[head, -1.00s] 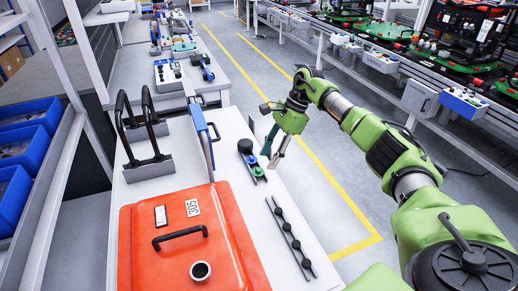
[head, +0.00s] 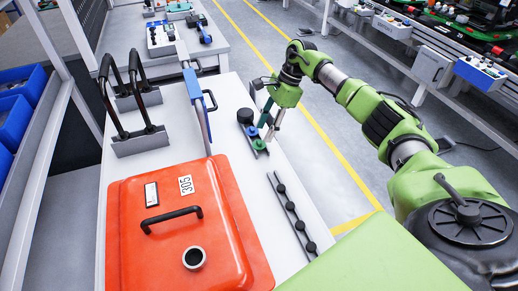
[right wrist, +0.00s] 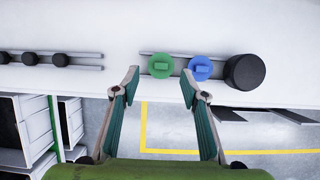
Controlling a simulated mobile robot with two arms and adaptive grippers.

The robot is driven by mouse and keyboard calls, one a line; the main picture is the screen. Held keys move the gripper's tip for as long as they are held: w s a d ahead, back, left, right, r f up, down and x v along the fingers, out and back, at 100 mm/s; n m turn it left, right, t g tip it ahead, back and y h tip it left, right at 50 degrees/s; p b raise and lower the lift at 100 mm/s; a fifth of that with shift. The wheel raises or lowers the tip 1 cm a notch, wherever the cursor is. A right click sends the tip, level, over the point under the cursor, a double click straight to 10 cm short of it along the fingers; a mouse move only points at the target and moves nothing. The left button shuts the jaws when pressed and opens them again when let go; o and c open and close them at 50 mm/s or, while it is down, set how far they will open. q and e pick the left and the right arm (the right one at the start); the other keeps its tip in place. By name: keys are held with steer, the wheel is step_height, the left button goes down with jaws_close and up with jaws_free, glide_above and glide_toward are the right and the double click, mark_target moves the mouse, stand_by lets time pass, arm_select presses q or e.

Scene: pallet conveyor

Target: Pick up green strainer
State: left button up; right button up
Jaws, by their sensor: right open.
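A small green round piece with a raised grip, which I take for the green strainer (head: 258,145), sits on a short rail on the white table. In the right wrist view the green strainer (right wrist: 160,65) is beside a blue round piece (right wrist: 201,67), with a larger black knob (right wrist: 245,72) at the rail's end. My right gripper (head: 270,129) is over the table's right edge by the rail. In the right wrist view my right gripper (right wrist: 160,82) is open and empty, its fingertips short of the green and blue pieces. My left gripper is not in view.
An orange case (head: 140,235) with a black handle fills the near table. A dark rail with several knobs (head: 290,215) lies to its right. Black-handled plates (head: 140,143) and a blue-handled upright panel (head: 198,110) stand behind. Floor with yellow lines is free to the right.

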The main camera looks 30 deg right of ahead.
mark_target(258, 142)
steer(key=shift+a+f, duration=0.2)
steer(key=shift+f, duration=0.1)
steer(key=b+x, duration=0.1)
steer(key=x, duration=0.3)
steer(key=shift+w+f+b, duration=0.1)
steer(key=shift+w+b, duration=0.15)
steer(key=shift+b, duration=0.15)
steer(key=c, duration=0.6)
